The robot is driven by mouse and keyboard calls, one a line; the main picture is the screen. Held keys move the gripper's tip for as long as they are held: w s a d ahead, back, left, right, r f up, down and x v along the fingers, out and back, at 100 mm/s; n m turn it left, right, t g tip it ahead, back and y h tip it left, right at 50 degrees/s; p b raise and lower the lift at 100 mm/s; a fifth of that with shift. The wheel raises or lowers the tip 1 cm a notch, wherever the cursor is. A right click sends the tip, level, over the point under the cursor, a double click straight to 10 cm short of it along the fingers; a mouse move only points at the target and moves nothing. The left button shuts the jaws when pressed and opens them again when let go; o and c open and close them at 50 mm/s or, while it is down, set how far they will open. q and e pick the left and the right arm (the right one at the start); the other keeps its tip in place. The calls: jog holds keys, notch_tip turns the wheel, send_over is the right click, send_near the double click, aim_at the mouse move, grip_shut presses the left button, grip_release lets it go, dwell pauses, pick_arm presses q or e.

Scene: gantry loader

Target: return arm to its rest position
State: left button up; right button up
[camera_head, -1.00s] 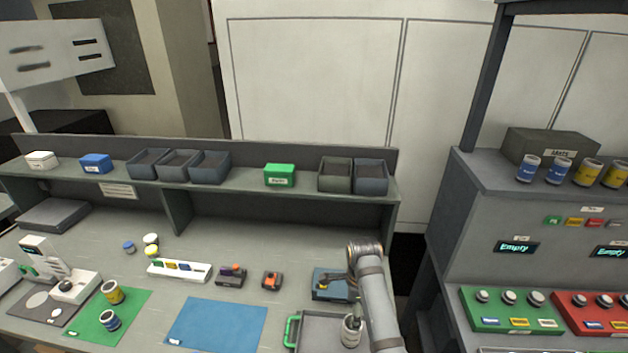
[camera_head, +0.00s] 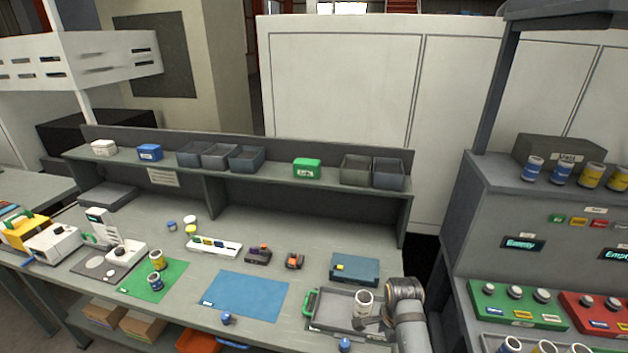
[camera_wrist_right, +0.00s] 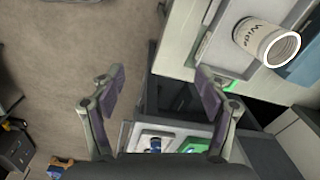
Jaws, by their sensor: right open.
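My right arm (camera_head: 408,312) comes in from the bottom right of the head view, beside the right end of the grey tray (camera_head: 325,323). In the right wrist view my right gripper (camera_wrist_right: 160,88) is open, with nothing between its fingers. A white can (camera_wrist_right: 258,38) marked "Wide" lies up and right of the fingers, apart from them. The can also shows in the head view, in the tray (camera_head: 363,300). My left gripper is not in view.
A blue box (camera_head: 362,268) stands behind the tray. A blue mat (camera_head: 245,297) and a green mat (camera_head: 140,285) lie further left. A rack with green (camera_head: 515,305) and red panels stands at right. In the wrist view, bare floor (camera_wrist_right: 70,50) lies at upper left.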

jog(key=s+d+r+n+t, duration=0.1)
jog(key=s+d+n+t, duration=0.15)
jog(key=s+n, duration=0.65)
jog(key=s+d+r+n+t, duration=0.1)
jog(key=s+d+r+n, duration=0.15)
jog(key=s+n, duration=0.6)
notch_tip(320, 180, down, 31)
jog(key=s+d+g+b, duration=0.2)
jog(key=d+b, duration=0.1)
jog(key=b, duration=0.4)
pick_arm(q)
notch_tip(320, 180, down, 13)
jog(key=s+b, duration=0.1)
jog(key=b, duration=0.5)
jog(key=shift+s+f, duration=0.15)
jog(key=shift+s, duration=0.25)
pick_arm(e)
jog(key=s+f, duration=0.9)
jog(key=f, duration=0.3)
jog(key=s+d+f, duration=0.1)
jog(key=s+f, duration=0.8)
jog(key=f, duration=0.3)
jog(key=shift+s+g+h, duration=0.3)
jog(key=shift+s+g, duration=0.05)
jog(key=shift+g, duration=0.1)
jog(key=shift+d+f, duration=0.1)
jog(key=shift+c, duration=0.3)
